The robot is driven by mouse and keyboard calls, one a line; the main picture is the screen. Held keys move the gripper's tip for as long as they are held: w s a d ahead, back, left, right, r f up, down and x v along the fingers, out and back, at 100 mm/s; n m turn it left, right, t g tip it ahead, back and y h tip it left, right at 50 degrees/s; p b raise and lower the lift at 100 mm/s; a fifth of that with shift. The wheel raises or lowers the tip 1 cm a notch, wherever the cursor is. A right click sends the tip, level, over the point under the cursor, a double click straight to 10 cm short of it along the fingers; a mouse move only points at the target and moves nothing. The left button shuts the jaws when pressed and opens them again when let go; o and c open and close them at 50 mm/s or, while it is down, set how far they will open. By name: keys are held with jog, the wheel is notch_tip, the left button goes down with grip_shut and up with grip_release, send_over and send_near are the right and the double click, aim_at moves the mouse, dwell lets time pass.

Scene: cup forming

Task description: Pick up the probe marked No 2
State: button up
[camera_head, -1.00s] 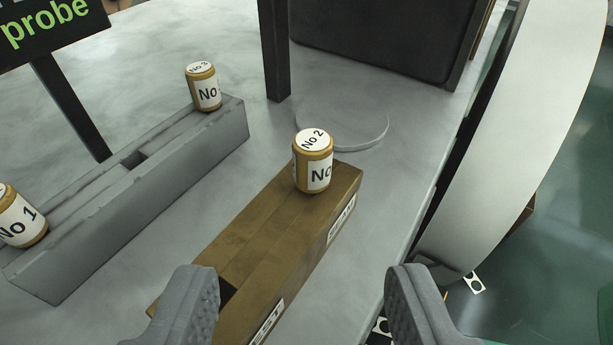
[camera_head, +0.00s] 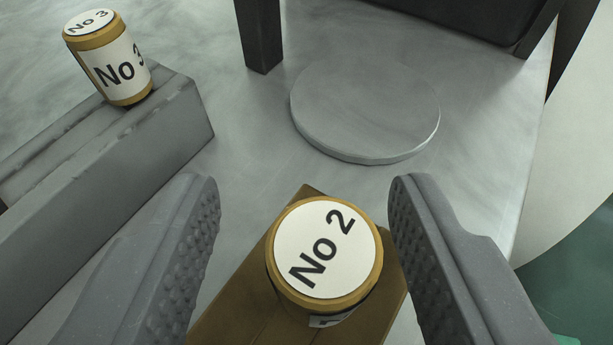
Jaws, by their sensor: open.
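The probe marked No 2 (camera_head: 325,255) is a short gold can with a white label on its top. It stands upright on a brown wooden block (camera_head: 240,310). My gripper (camera_head: 304,190) is open, with one grey finger at the left and one at the right of the probe. The probe shows between the fingers, nearer the right one, and neither finger visibly touches it. The lower side of the probe is mostly out of sight.
A probe marked No 3 (camera_head: 110,62) stands on a grey block (camera_head: 120,160) at the upper left. A low round grey disc (camera_head: 365,110) lies on the grey table beyond the brown block. A dark post (camera_head: 258,35) stands behind it. The table's edge runs along the right.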

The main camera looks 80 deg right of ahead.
jog(key=shift+d+f, duration=0.1)
jog(key=shift+d, duration=0.1)
jog(key=shift+c, duration=0.4)
grip_shut()
